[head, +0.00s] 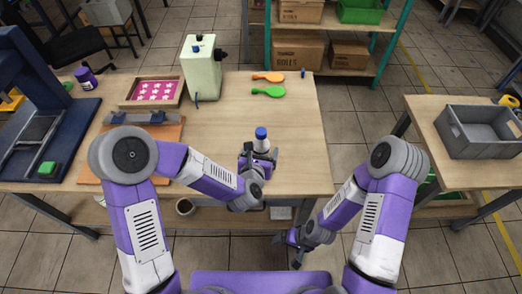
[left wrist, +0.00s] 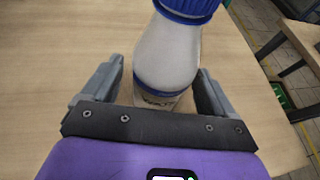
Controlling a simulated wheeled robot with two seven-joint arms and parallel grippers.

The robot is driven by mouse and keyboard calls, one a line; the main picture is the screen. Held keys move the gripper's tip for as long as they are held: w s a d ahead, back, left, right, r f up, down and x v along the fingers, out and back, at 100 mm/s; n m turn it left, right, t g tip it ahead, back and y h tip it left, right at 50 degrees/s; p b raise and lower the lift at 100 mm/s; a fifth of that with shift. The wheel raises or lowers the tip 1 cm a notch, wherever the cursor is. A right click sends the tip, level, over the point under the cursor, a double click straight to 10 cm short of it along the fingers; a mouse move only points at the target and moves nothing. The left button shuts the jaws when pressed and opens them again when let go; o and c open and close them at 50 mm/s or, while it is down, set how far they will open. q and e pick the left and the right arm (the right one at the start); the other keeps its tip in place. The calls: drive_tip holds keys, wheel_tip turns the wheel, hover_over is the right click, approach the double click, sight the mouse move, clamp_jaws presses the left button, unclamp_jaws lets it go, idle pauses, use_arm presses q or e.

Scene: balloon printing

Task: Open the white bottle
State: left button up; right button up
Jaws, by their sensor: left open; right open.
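The white bottle (head: 261,144) stands upright on the table with a blue cap (head: 261,133) on top. My left gripper (head: 259,156) is at the bottle, low on its body. In the left wrist view the bottle (left wrist: 167,58) stands between the two open fingers of my left gripper (left wrist: 160,88), with small gaps at the sides. Its blue cap (left wrist: 190,8) is cut off by the top edge of that view. My right gripper (head: 291,246) is open and empty, below the table's front edge, right of the bottle.
An orange balloon (head: 268,76) and a green balloon (head: 268,91) lie at the back of the table (head: 225,120). A pale green machine (head: 201,70) and a pink star-patterned frame (head: 156,91) stand to the left. A grey crate (head: 480,132) is on the right table. The table right of the bottle is clear.

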sight(261, 129)
use_arm(q)
drive_tip(key=shift+w+d+f, duration=0.1)
drive_tip(key=shift+w+f, duration=0.05)
drive_tip(key=shift+w, duration=0.35)
drive_tip(key=c, duration=1.2)
wheel_tip(261, 129, up, 10)
drive_tip(key=p, duration=0.3)
drive_tip(key=o, duration=0.5)
drive_tip(key=c, duration=0.8)
